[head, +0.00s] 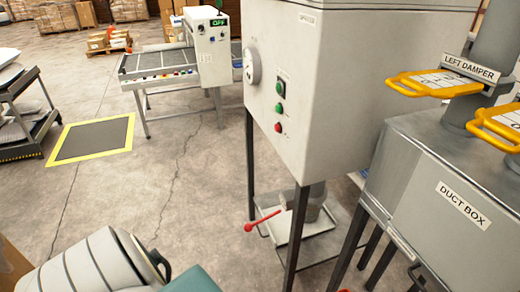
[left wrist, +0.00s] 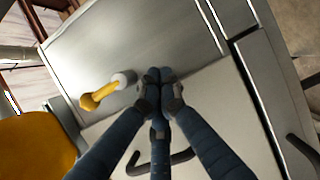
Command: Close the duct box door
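The grey metal duct box (head: 438,195) stands at the right of the head view, with a white "DUCT BOX" label on its front. Part of a dark handle (head: 417,277) shows low on that front; I cannot tell whether the door is open or shut. In the left wrist view, my left gripper (left wrist: 160,76) has its dark blue fingers together, with nothing seen between them. They are over or against a grey metal surface (left wrist: 150,40); contact is unclear. A black curved handle (left wrist: 180,157) is partly hidden behind the fingers. My right gripper is in neither view.
Yellow damper handles (head: 435,84) stick out above the duct box. A white cabinet (head: 318,75) on dark legs stands beside it, with a red-handled lever (head: 262,221) below. The wrist view shows a yellow knob (left wrist: 92,100) and another black handle (left wrist: 303,150). Open floor (head: 150,190) lies left.

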